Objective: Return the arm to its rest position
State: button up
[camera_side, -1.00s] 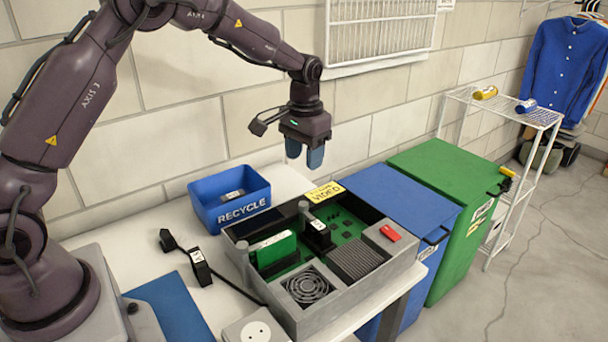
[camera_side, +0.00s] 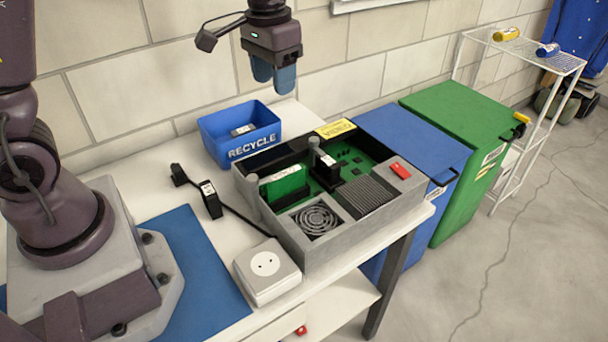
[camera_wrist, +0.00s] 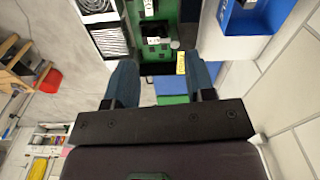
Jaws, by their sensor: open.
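My gripper (camera_side: 273,80) hangs in the air, pointing down, above the back of the table, near the wall and higher than the recycle bin and the grey device case. In the wrist view my gripper (camera_wrist: 164,84) shows its two blue fingers spread apart with nothing between them. My arm's base stands on the table at the left of the side view. The upper part of my arm is cut off by the top of that view.
A grey open case (camera_side: 292,238) with green boards stands on the white table (camera_side: 137,152). A blue recycle bin (camera_side: 217,140) sits behind it. Blue (camera_side: 409,139) and green (camera_side: 462,118) bins stand right.

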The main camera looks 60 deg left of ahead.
jog(key=s+d+r+t, duration=0.2)
jog(key=s+r, duration=0.2)
jog(key=s, duration=0.4)
jog(key=s+d+r+m+t, duration=0.1)
jog(key=s+r+t, duration=0.2)
jog(key=s, duration=0.6)
jog(key=shift+d+r, duration=0.4)
jog(key=shift+r, duration=0.5)
